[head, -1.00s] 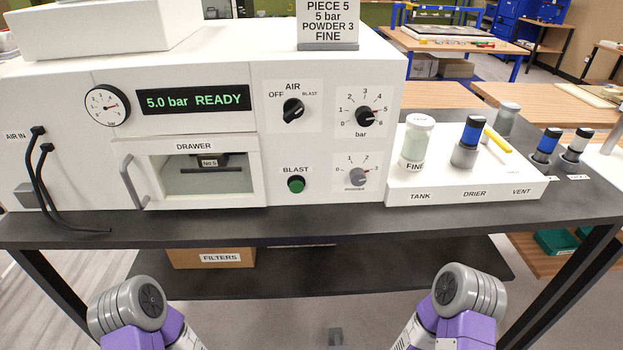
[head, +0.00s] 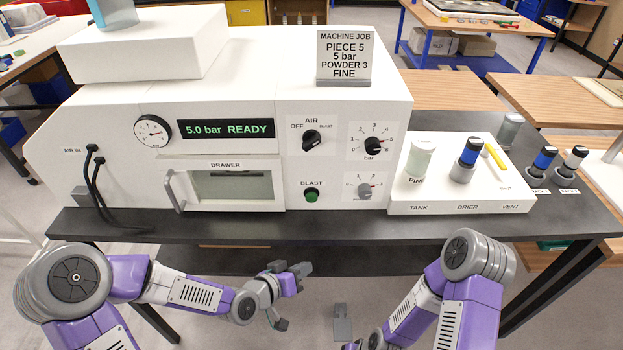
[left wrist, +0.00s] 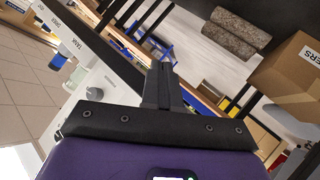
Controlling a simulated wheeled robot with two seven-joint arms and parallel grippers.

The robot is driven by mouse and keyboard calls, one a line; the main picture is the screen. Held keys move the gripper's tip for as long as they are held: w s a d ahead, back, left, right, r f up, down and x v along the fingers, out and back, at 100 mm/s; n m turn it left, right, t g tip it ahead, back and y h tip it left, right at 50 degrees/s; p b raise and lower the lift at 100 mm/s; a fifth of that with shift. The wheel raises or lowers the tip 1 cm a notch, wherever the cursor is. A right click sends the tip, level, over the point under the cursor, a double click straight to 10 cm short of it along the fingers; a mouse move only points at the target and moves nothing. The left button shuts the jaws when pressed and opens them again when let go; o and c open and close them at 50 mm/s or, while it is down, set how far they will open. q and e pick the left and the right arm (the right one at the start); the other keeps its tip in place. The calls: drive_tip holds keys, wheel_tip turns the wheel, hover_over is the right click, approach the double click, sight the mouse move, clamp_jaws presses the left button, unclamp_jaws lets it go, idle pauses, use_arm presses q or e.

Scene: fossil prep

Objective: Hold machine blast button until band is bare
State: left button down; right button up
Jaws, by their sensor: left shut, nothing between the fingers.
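The green BLAST button (head: 311,195) is on the white machine's (head: 240,95) front, right of the drawer (head: 235,190). Nothing touches it. The display (head: 227,129) reads "5.0 bar READY". The drawer looks shut; its window is dark greenish, and I cannot make out the piece or its band behind it. My left gripper (head: 303,268) is shut and empty, low in front of the bench and below the button. Its shut fingers (left wrist: 165,87) also show in the left wrist view.
The AIR knob (head: 312,140) seems turned toward BLAST. A job card (head: 345,58) reads piece 5, 5 bar, powder 3, fine. Hoses (head: 97,185) hang at the left. A white stand with a FINE jar (head: 419,160) is at the right. The bench's dark front edge (head: 300,228) lies above my left gripper.

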sight(312, 198)
use_arm(q)
wheel_tip(312, 198, up, 11)
drive_tip(key=d+m+t+h+p, duration=0.1)
drive_tip(key=p, duration=0.1)
drive_tip(key=shift+w+d+m, duration=0.2)
drive_tip(key=shift+w+m, duration=0.2)
use_arm(e)
wheel_tip(312, 198, up, 4)
drive_tip(key=shift+f, duration=0.1)
use_arm(q)
drive_tip(key=shift+w+p, duration=0.1)
drive_tip(key=shift+p, duration=0.2)
drive_tip(key=w, duration=0.7)
drive_tip(key=shift+f, duration=0.1)
drive_tip(key=shift+w, duration=0.8)
use_arm(e)
drive_tip(key=shift+r, duration=0.25)
use_arm(q)
drive_tip(key=shift+w, duration=0.45)
use_arm(e)
drive_tip(key=shift+f, duration=0.15)
use_arm(q)
drive_tip(key=shift+w, duration=0.45)
idle(3.4)
